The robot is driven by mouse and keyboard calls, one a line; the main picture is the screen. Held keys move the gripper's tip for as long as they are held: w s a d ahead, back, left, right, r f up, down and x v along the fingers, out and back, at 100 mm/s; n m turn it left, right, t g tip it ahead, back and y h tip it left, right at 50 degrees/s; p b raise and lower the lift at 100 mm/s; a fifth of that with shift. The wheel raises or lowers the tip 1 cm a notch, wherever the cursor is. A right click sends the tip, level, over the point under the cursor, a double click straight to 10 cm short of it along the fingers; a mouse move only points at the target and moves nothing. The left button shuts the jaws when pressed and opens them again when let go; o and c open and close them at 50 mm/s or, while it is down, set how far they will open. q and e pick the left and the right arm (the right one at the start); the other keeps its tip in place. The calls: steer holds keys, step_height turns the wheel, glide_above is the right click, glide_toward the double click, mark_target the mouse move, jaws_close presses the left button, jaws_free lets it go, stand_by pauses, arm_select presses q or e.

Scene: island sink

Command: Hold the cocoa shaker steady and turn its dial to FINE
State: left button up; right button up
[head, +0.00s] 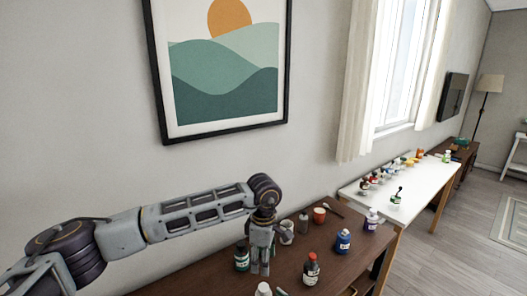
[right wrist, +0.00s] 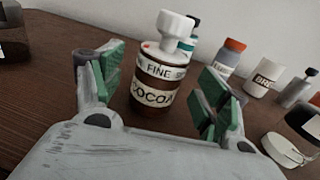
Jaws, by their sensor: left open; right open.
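The cocoa shaker (right wrist: 158,72) stands upright on the dark wooden table in the right wrist view. It has a brown body, a white COCOA label, a band reading FINE with a red mark near it, and a white dial on top. My right gripper (right wrist: 162,80) is open, its green-padded fingers to either side of the shaker in the picture; I see no contact. I cannot tell for sure which item in the head view is the shaker.
A white table (head: 400,202) with several bottles stands beyond. The wall is behind.

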steer(key=v, duration=0.8)
steer(key=shift+s+d, duration=0.15)
steer(key=shift+s, duration=0.05)
stand_by(0.6)
